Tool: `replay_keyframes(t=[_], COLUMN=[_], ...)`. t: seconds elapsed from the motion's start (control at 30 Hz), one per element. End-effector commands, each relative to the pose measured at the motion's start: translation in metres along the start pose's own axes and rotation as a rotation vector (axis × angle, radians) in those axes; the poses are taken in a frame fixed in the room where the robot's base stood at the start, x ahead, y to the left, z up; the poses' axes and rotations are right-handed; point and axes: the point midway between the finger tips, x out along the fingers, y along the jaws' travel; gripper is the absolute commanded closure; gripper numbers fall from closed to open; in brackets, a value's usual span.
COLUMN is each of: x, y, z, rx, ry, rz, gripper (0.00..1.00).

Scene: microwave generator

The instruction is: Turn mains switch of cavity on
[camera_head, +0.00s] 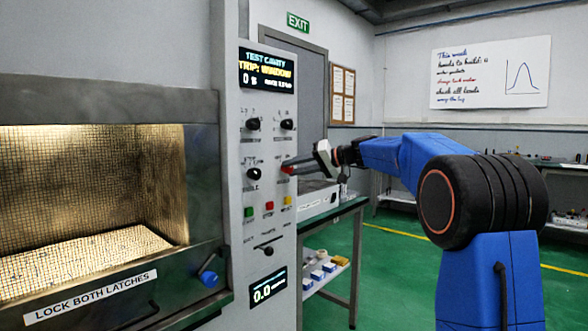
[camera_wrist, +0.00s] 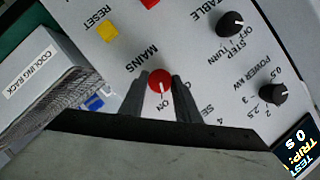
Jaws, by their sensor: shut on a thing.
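The mains switch is a round red knob with a white pointer line, on the pale control panel; in the wrist view the red mains knob (camera_wrist: 159,81) sits between the labels MAINS and ON, its white line pointing toward ON. My gripper (camera_wrist: 168,84) is shut on this knob, one dark finger on each side. In the head view my gripper (camera_head: 296,167) reaches the panel's right side from the right, and a bit of red shows at its tips. The cavity (camera_head: 95,190) is lit inside, behind mesh, at the left. The panel display (camera_head: 267,70) shows TEST CAVITY and a yellow TRIP line.
Black knobs (camera_head: 253,174) and green, red and yellow buttons (camera_head: 269,207) lie close on the panel. In the wrist view a yellow reset button (camera_wrist: 107,30) and a cooling rack box (camera_wrist: 45,75) are near. A bench (camera_head: 335,215) stands behind the panel.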

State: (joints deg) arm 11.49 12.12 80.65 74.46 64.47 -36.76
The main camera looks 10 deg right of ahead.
Motion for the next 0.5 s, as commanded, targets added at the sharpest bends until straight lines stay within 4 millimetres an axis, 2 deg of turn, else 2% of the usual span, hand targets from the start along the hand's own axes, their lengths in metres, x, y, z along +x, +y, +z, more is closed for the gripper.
replay_keyframes(t=[0.5], x=[0.0004], y=[0.0015], z=[0.0004], rx=[0.085], ry=[-0.001], rz=[-0.034], gripper=[0.93])
